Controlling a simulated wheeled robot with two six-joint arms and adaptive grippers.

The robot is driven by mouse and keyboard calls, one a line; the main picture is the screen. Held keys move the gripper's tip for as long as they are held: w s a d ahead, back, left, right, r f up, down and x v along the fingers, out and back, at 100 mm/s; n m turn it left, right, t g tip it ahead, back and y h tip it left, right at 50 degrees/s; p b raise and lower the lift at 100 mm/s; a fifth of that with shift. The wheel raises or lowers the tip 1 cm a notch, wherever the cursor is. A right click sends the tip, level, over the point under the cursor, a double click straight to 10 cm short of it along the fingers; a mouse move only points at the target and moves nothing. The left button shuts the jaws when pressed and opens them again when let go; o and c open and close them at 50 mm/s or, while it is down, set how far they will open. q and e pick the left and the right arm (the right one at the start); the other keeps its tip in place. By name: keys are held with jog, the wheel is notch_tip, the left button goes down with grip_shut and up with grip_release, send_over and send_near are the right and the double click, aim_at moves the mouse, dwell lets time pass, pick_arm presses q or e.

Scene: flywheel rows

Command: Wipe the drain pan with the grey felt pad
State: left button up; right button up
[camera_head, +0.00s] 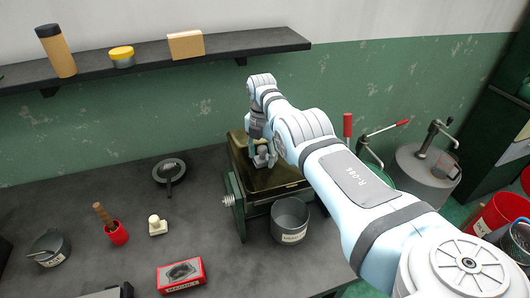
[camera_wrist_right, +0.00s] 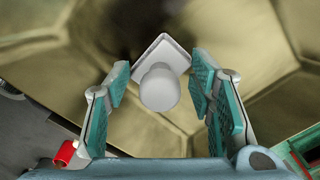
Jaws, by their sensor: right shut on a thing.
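The drain pan (camera_head: 285,178) is a brassy, olive-brown tray on a green stand at the back of the bench. It fills the right wrist view (camera_wrist_right: 270,100), where a dark smudge shows on its surface. The grey felt pad (camera_wrist_right: 178,52) is a small square with a round grey knob (camera_wrist_right: 160,88). My right gripper (camera_wrist_right: 160,82) is shut on the pad's knob. In the head view, my right gripper (camera_head: 261,148) is over the pan with the pad (camera_head: 262,160) low at its surface. I cannot tell whether the pad touches it. My left gripper is not in view.
A labelled grey bucket (camera_head: 291,222) stands at the pan's front. A white knobbed block (camera_head: 157,226), red cup (camera_head: 117,234), red box (camera_head: 181,275), grey pot (camera_head: 48,249) and dark round part (camera_head: 170,171) lie on the bench (camera_head: 205,205). A shelf (camera_head: 220,45) hangs above.

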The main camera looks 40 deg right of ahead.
aim_at(262, 147)
notch_tip(262, 147, up, 4)
jog(key=p, duration=0.3)
jog(key=shift+w+f+p, duration=0.1)
jog(key=shift+f+p, duration=0.1)
jog(key=shift+p, duration=0.15)
jog(key=shift+r, duration=1.25)
jog(key=shift+r, duration=1.45)
